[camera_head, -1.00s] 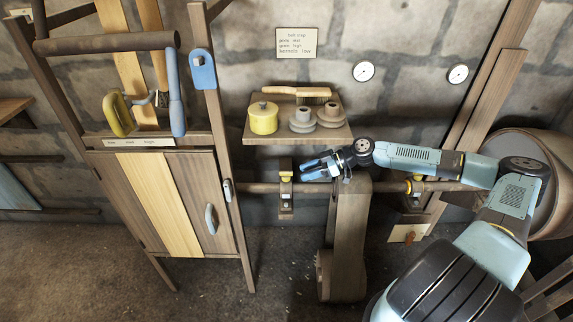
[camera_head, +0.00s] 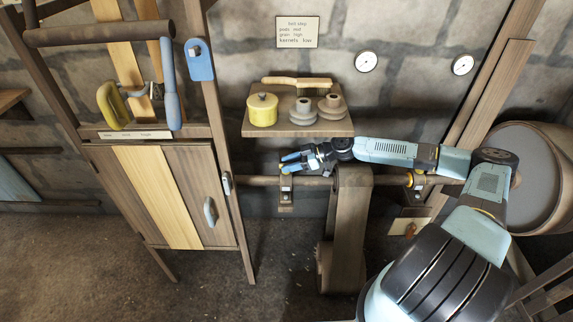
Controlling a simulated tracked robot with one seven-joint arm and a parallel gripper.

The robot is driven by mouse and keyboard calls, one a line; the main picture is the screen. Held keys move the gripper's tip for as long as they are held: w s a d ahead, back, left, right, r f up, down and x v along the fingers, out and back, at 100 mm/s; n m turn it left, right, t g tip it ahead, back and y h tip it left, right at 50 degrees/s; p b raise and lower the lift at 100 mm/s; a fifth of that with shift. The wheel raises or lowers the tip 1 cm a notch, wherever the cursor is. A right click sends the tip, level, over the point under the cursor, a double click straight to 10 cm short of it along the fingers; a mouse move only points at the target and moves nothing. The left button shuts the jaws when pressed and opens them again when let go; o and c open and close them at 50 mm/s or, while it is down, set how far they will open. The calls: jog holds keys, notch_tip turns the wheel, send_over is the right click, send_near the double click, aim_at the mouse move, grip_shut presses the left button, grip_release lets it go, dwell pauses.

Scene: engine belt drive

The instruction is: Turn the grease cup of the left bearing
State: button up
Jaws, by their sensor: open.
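The left bearing (camera_head: 286,190) sits on the horizontal shaft (camera_head: 256,181), left of the wide belt. Its grease cup is mostly hidden behind my fingers. My gripper (camera_head: 284,162) points left, with its blue-tipped fingers apart, at the top of this bearing. I cannot tell whether the fingers are around the cup, in front of it or touching it. The right bearing (camera_head: 418,190) sits farther along the shaft, with a yellow cup on it.
The belt (camera_head: 350,235) hangs below my wrist. A tall cabinet (camera_head: 165,195) stands left. A barrel-like drum (camera_head: 535,175) is at right.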

jog(key=shift+d, duration=0.1)
jog(key=c, duration=0.6)
jog(key=shift+d, duration=0.15)
jog(key=shift+c, duration=0.4)
